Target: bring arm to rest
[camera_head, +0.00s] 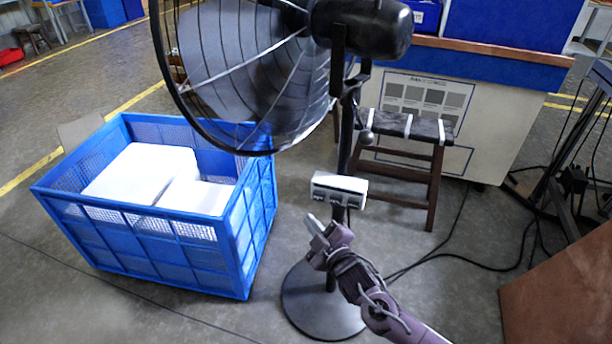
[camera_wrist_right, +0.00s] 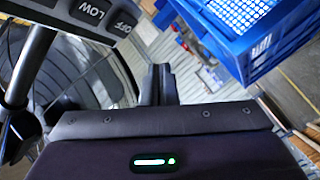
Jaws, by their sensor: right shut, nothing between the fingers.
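My right gripper (camera_head: 317,232) is in the head view, low in front of the stand of a black fan (camera_head: 240,80). Its fingers are shut and hold nothing. In the right wrist view the closed fingers (camera_wrist_right: 160,85) point up at the middle. The fan's white control box (camera_head: 340,188), with a row of buttons, is just above the gripper in the head view. In the right wrist view, buttons marked LOW and OFF show on the control box (camera_wrist_right: 95,20) at the upper left. I cannot tell if the gripper touches the fan. My left gripper is not in view.
A blue crate (camera_head: 150,245) with white blocks (camera_head: 145,172) stands to the left of the fan. A wooden stool (camera_head: 405,150) stands behind it. Black cables (camera_head: 440,265) lie on the floor at right. A brown panel (camera_head: 560,285) is at the lower right.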

